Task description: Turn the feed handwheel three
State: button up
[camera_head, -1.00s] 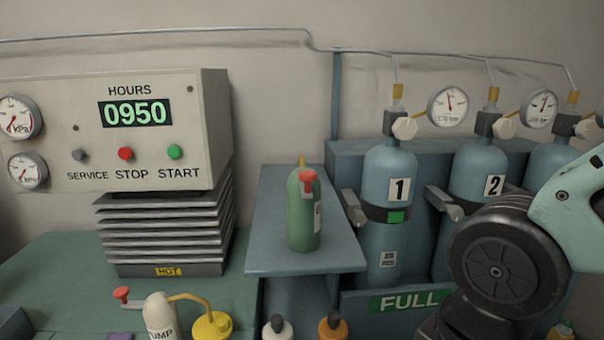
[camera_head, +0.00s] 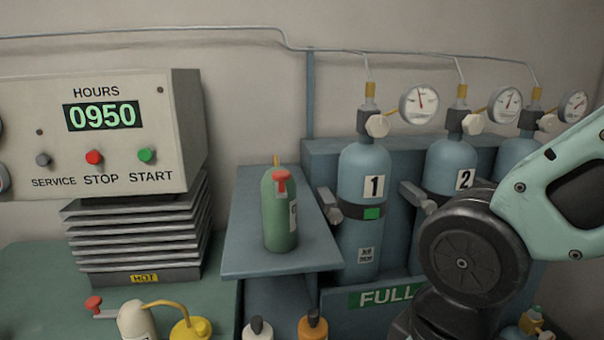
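Pale hexagonal valve knobs sit at the necks of the blue cylinders; one knob (camera_head: 377,126) is on cylinder 1 (camera_head: 364,215) and another (camera_head: 471,124) is on cylinder 2 (camera_head: 450,165). A third cylinder (camera_head: 517,152) stands to their right, partly behind my arm. No handwheel is labelled as the feed one, and I cannot tell which it is. Round gauges (camera_head: 419,104) stand beside the valves. My arm's pale green and black links fill the right side, in front of cylinder 2's lower part. My gripper is not in view.
A green bottle with a red top (camera_head: 280,210) stands on a blue-grey shelf (camera_head: 245,262). A control box (camera_head: 110,165) reading 0950 is at left, above a finned block marked HOT (camera_head: 145,278). Pump, yellow can (camera_head: 190,329) and small bottles (camera_head: 312,326) are along the front.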

aim_at(549, 123)
jog(key=z, duration=1)
